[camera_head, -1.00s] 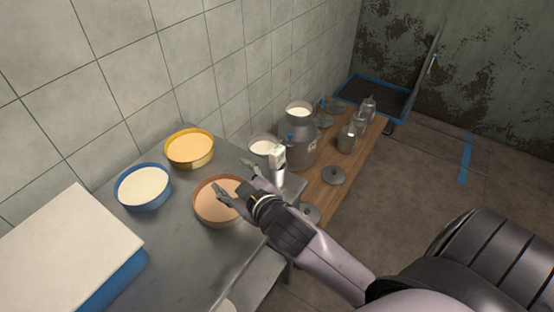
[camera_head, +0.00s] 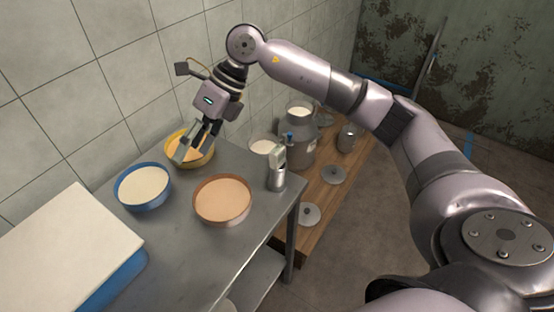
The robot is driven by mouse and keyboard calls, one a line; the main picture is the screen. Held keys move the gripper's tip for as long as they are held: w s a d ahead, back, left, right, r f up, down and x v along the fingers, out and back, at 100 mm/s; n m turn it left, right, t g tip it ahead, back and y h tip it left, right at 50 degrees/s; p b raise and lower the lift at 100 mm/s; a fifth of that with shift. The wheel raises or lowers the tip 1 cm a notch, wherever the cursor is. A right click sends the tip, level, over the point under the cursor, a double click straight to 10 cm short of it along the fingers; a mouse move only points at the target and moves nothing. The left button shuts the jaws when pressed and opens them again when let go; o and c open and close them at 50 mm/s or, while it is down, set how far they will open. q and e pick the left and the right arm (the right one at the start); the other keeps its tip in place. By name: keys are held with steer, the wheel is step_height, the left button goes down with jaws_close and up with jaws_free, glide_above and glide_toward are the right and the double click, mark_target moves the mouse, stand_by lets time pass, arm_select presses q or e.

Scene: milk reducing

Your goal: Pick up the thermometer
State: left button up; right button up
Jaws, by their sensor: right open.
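A pale device with a boxy head, which looks like the thermometer (camera_head: 279,155), stands upright in a small metal cup (camera_head: 276,181) near the right edge of the metal table (camera_head: 190,262). My right gripper (camera_head: 197,150) is open and points down over the yellow-rimmed bowl (camera_head: 204,161), to the left of the thermometer and apart from it. Nothing shows between its fingers. The gripper hides part of that bowl. My left gripper is not in view.
A blue bowl (camera_head: 143,186) and a brown-rimmed bowl (camera_head: 222,201) stand on the table. A white-topped blue box (camera_head: 65,250) is at left. Milk cans (camera_head: 300,140) and lids (camera_head: 334,174) stand on a wooden bench (camera_head: 322,200) beyond the table. A tiled wall lies behind.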

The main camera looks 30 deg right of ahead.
steer(key=w+d+r+m+h, duration=0.15)
steer(key=d+h, duration=0.35)
steer(key=d, duration=0.7)
steer(key=m+h, duration=0.1)
steer(key=h, duration=0.2)
glide_toward(277, 148)
steer(key=f, duration=0.3)
steer(key=f+p, duration=0.1)
steer(key=f, duration=0.1)
steer(key=shift+w+d+f, duration=0.1)
steer(key=shift+w+f, duration=0.15)
steer(key=shift+f, duration=0.1)
step_height(277, 148, down, 5)
steer(key=p, duration=0.2)
steer(key=shift+s+r+p, duration=0.2)
steer(key=shift+p, duration=0.2)
steer(key=shift+f, duration=0.35)
steer(key=shift+c, duration=0.3)
steer(key=c, duration=1.2)
